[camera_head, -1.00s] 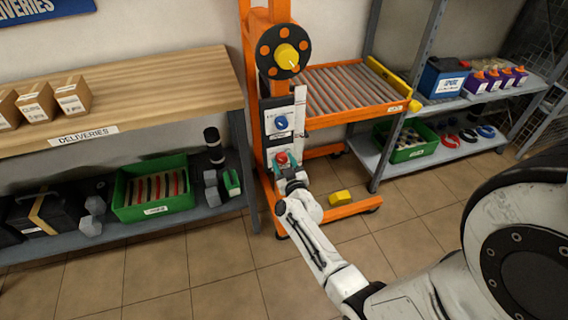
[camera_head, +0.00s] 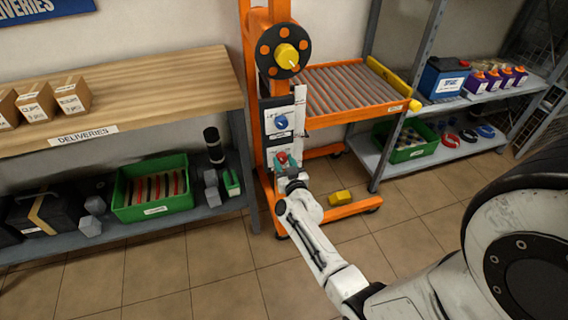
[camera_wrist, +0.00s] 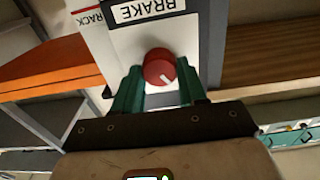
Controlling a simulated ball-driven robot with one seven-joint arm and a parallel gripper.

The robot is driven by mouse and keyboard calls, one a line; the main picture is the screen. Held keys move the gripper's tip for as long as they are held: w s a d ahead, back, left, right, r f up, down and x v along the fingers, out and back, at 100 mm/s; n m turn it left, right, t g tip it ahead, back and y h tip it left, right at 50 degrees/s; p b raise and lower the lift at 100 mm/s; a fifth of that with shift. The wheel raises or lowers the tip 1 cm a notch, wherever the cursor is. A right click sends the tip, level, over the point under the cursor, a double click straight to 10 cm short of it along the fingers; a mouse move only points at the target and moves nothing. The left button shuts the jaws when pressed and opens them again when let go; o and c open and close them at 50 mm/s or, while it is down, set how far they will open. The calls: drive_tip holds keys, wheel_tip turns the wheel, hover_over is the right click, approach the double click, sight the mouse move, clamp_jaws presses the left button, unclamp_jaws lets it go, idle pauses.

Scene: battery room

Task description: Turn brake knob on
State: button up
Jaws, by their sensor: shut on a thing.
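The brake knob is a red round knob with a white mark, on a white panel (camera_wrist: 128,40) labelled BRAKE. In the wrist view the brake knob (camera_wrist: 159,67) sits between the green fingers of my gripper (camera_wrist: 160,88), which is shut on it. The white mark on the knob points toward the lower right in that view. In the head view the red brake knob (camera_head: 282,157) shows low on the orange lift's post, with my gripper (camera_head: 288,168) at it and partly covering it.
Above the brake knob is a blue knob (camera_head: 281,122), and higher a yellow knob (camera_head: 287,55) on a black disc. A roller tray (camera_head: 350,90) extends right from the orange lift. A wooden bench (camera_head: 150,85) stands left. A yellow block (camera_head: 340,198) lies near the floor.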

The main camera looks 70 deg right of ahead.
drive_tip(key=m, duration=0.3)
drive_tip(key=shift+m, duration=0.4)
drive_tip(key=m+b, duration=0.1)
drive_tip(key=m, duration=0.3)
drive_tip(key=shift+m, duration=0.3)
drive_tip(key=m, duration=0.3)
drive_tip(key=shift+s+f+b, duration=0.1)
drive_tip(key=shift+b, duration=0.2)
drive_tip(key=shift+m, duration=2)
drive_tip(key=o, duration=1.1)
drive_tip(key=shift+c, duration=0.2)
drive_tip(key=p+v, duration=0.2)
drive_tip(key=v, duration=0.8)
drive_tip(key=shift+s+a, duration=0.2)
drive_tip(key=shift+s, duration=0.15)
